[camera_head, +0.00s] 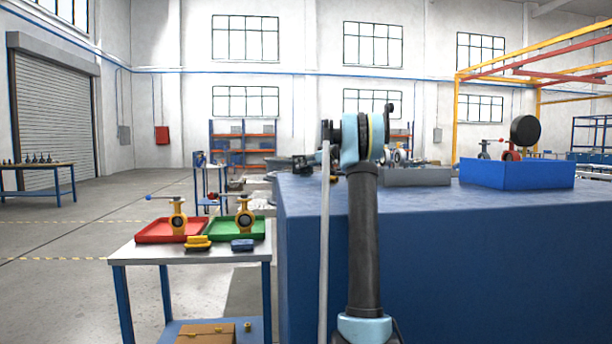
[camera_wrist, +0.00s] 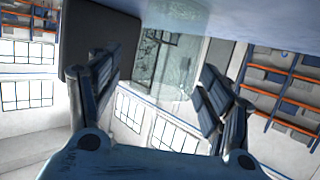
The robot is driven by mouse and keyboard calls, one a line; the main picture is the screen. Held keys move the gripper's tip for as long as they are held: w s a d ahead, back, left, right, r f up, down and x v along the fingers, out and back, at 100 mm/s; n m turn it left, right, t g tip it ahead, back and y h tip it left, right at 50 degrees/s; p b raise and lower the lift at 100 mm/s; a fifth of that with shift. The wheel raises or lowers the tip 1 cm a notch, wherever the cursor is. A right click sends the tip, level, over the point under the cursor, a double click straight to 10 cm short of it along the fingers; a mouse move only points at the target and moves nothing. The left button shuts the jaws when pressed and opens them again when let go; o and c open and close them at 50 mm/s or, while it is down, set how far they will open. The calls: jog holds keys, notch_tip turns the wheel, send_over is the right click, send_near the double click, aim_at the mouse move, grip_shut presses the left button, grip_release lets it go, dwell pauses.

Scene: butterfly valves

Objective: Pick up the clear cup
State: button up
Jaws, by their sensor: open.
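The clear cup (camera_wrist: 172,52) shows in the wrist view as a see-through, greenish shape against the edge of the blue surface, which is at the top of this picture. My gripper (camera_wrist: 162,66) is open, with one dark finger to the left of the cup and one to the right. The cup appears between or just beyond the fingertips; I cannot tell whether they touch it. In the head view my arm rises in front of the blue bench (camera_head: 430,245), and I cannot make out the cup there.
A dark rounded block (camera_wrist: 92,28) is close to the left finger in the wrist view. On the blue bench are a grey tray (camera_head: 417,177) and a blue bin (camera_head: 517,174). A side table holds a red tray (camera_head: 152,233) and a green tray (camera_head: 258,231) with valves.

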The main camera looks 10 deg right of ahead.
jog(key=shift+c, duration=0.4)
jog(key=c, duration=1)
